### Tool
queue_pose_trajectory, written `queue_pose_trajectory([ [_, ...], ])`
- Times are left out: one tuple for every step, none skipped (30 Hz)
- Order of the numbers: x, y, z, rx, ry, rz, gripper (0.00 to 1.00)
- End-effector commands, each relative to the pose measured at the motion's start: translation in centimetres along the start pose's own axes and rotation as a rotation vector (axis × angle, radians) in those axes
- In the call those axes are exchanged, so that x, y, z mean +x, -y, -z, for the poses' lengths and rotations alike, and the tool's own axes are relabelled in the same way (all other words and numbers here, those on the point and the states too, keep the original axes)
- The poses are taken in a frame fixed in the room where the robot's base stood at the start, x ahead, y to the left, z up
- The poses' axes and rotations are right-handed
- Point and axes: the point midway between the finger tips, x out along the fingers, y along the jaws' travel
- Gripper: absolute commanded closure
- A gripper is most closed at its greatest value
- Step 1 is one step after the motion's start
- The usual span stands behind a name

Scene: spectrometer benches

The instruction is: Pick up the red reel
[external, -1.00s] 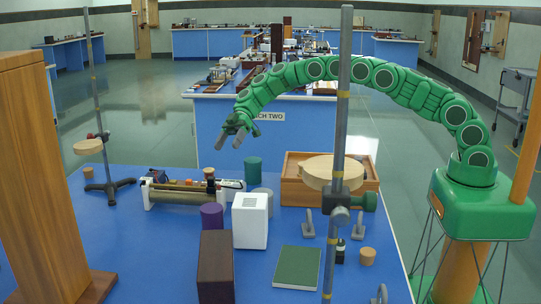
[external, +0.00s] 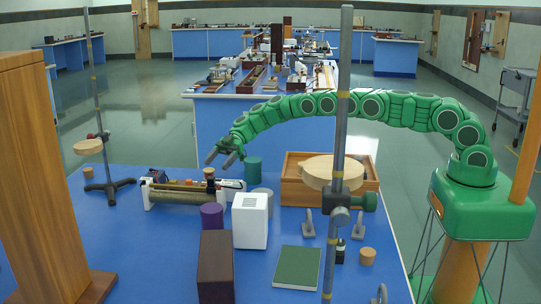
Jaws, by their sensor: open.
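I cannot make out a red reel in the external view; it may be hidden behind other things. My gripper (external: 218,161) is open and empty.
A purple cylinder (external: 212,216), white block (external: 250,222), dark brown block (external: 215,267) and green book (external: 298,267) stand or lie nearer. A wooden tray (external: 290,186) is to the right. Upright rods (external: 338,110) and a wooden pillar (external: 38,160) rise from the bench.

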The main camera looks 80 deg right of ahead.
Motion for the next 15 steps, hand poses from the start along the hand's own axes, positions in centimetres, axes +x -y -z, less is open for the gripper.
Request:
queue_pose_trajectory([
  [0.6, 0.0, -0.1, 0.001, 0.0, 0.001, 0.24],
  [0.8, 0.0, -0.1, 0.001, 0.0, 0.001, 0.24],
  [1.0, 0.0, -0.1, 0.002, 0.001, 0.001, 0.24],
  [1.2, 0.0, -0.1, 0.002, 0.001, 0.0, 0.24],
  [1.3, 0.0, -0.1, 0.002, 0.001, 0.0, 0.24],
  [1.5, 0.0, -0.1, 0.002, 0.001, 0.0, 0.24],
  [1.7, 0.0, -0.1, 0.002, 0.001, 0.001, 0.24],
  [2.0, 0.0, -0.1, 0.002, 0.001, 0.001, 0.24],
  [2.4, 0.0, -0.1, 0.002, 0.001, 0.002, 0.24],
  [2.8, 0.0, -0.1, 0.002, 0.001, 0.002, 0.24],
  [3.2, 0.0, 0.0, 0.002, 0.001, 0.003, 0.24],
  [3.7, 0.1, 0.0, 0.002, 0.001, 0.004, 0.24],
  [4.2, 0.1, 0.0, 0.003, 0.0, 0.005, 0.24],
  [4.6, 0.1, 0.1, 0.003, 0.0, 0.005, 0.24],
  [5.1, 0.1, 0.1, 0.002, 0.0, 0.005, 0.24],
])
